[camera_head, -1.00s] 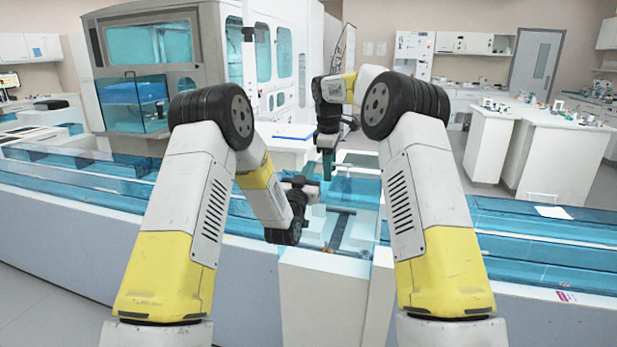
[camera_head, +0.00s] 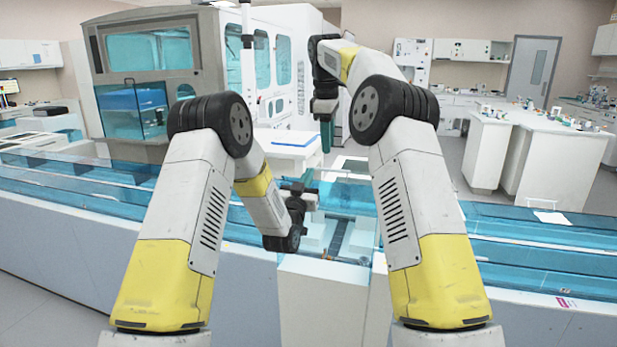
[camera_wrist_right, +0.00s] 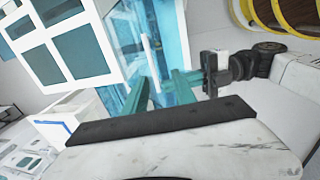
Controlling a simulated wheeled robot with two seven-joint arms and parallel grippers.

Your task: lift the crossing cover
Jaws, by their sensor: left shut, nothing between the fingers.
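The crossing cover appears to be the clear teal panel (camera_head: 352,197) over the gap in the track, in the middle of the head view. Its edges blend with the teal track, so I cannot tell whether it is raised. My left gripper (camera_head: 304,183) is shut and empty at the left side of this panel; contact is unclear. My right gripper (camera_head: 326,140) hangs above and behind the panel, fingers downward. In the right wrist view its two teal fingers (camera_wrist_right: 160,90) are apart with nothing clearly between them.
The teal-topped track (camera_head: 540,240) runs across to both sides. A large white-grey machine (camera_head: 150,60) stands behind on the left. A white bench (camera_head: 545,130) with small items stands at the back right.

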